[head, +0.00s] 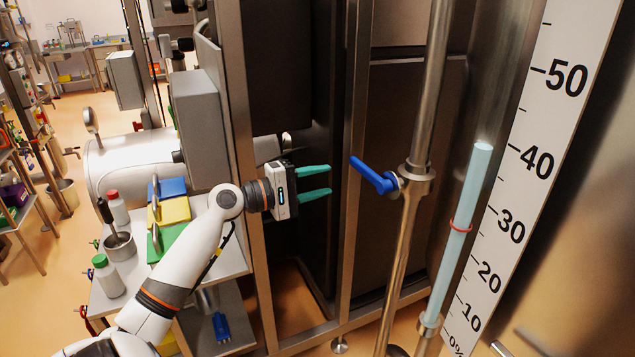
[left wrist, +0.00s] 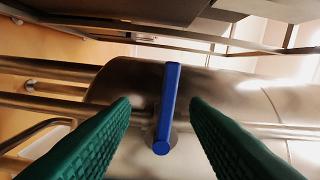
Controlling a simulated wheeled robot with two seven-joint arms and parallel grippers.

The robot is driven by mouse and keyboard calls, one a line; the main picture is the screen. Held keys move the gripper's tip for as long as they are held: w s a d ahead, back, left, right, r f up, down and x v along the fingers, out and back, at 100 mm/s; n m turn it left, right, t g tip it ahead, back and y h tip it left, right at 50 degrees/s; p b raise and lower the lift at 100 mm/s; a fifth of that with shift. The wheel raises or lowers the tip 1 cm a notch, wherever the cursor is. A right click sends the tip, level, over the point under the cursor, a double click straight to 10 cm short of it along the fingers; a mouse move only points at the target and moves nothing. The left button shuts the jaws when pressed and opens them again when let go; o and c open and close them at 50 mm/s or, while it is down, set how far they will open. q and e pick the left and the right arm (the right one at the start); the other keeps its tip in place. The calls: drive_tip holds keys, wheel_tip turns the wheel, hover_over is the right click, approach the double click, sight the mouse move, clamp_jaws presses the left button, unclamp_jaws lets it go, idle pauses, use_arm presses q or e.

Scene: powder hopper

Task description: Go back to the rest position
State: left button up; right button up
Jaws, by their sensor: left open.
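My left gripper (head: 316,182) is open and empty in the head view, its two green fingers pointing right. A blue valve handle (head: 374,176) on a vertical steel pipe lies a short gap to the right of the fingertips. In the left wrist view the blue handle (left wrist: 168,105) shows upright between the two green fingers (left wrist: 160,115), with clear space on both sides. The fingers do not touch it. My right gripper is not in view.
A sight tube (head: 463,225) with a red ring stands beside a percent scale (head: 545,140) at the right. A steel frame post (head: 240,130) stands close to my left wrist. A side table (head: 235,262) holds bottles and coloured boxes. Open floor (head: 75,130) shows at the far left.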

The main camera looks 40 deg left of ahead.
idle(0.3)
use_arm(q)
drive_tip(key=w+a+f+g+y, duration=0.1)
drive_tip(key=a+f+y, duration=0.1)
drive_tip(key=f, duration=0.8)
drive_tip(key=a+f+g+y, duration=0.1)
drive_tip(key=a+f+y, duration=0.1)
drive_tip(key=f, duration=0.7)
drive_tip(key=s+d+f+m+g+y, duration=0.1)
drive_tip(key=s+f+g, duration=0.25)
drive_tip(key=f, duration=0.85)
drive_tip(key=s+d+f+m+g+y, duration=0.15)
drive_tip(key=s+f, duration=0.25)
drive_tip(key=f, duration=0.8)
drive_tip(key=s+d+f+m+g, duration=0.3)
drive_tip(key=s+d+f+m, duration=0.3)
drive_tip(key=s+f, duration=0.65)
drive_tip(key=s+d+f+m+g, duration=0.35)
drive_tip(key=s+d+f, duration=0.45)
drive_tip(key=s+f, duration=0.45)
drive_tip(key=s+d+f+m+g, duration=0.2)
drive_tip(key=s+d+m, duration=0.3)
drive_tip(key=s, duration=0.8)
drive_tip(key=d, duration=0.3)
drive_tip(key=shift+f, duration=0.35)
drive_tip(key=shift+w+d+y, duration=0.15)
drive_tip(key=shift+w+y, duration=0.05)
drive_tip(key=shift+y, duration=0.05)
